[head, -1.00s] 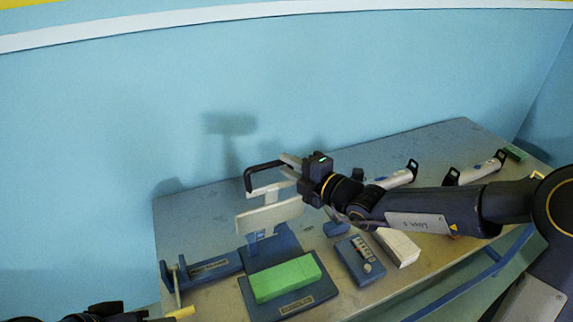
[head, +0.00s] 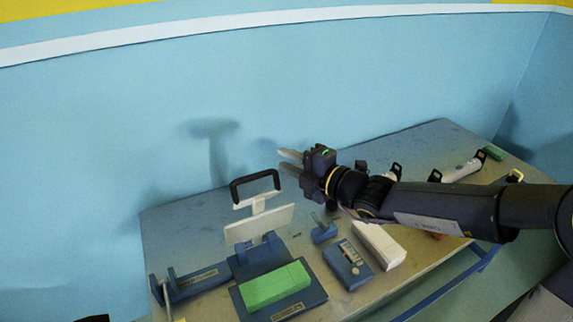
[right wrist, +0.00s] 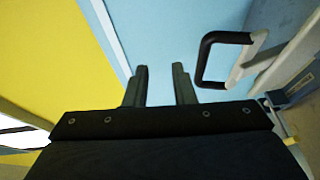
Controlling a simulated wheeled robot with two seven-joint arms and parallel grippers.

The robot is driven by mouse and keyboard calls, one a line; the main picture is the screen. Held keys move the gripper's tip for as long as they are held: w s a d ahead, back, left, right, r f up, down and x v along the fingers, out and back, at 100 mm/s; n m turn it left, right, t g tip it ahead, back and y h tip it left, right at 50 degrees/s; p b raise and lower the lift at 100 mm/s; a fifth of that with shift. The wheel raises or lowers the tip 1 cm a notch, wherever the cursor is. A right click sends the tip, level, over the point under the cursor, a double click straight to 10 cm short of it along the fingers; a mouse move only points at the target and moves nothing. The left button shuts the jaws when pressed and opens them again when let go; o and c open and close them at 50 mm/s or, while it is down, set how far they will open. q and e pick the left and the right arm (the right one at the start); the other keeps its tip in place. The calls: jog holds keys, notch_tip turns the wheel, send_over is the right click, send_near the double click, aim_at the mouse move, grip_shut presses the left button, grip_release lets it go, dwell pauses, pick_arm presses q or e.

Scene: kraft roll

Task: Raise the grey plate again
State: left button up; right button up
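The grey plate (head: 259,224) is upright above the blue stand, with a black loop handle (head: 255,182) on top. The handle also shows in the right wrist view (right wrist: 206,60), right of the fingers. A green block (head: 274,287) lies on the dark base in front of the plate. My right gripper (head: 287,160) is to the right of the handle and apart from it. In the right wrist view its two fingers (right wrist: 162,85) stand apart with nothing between them. My left gripper does not show; only a dark bit shows at the bottom left edge.
A blue control box (head: 347,263), a white block (head: 379,244) and a small blue block (head: 324,233) lie to the right of the stand. A handled white tool (head: 463,169) lies further right. A blue bar (head: 197,283) extends left of the stand.

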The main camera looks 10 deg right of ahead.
aim_at(266, 175)
dwell(0.3)
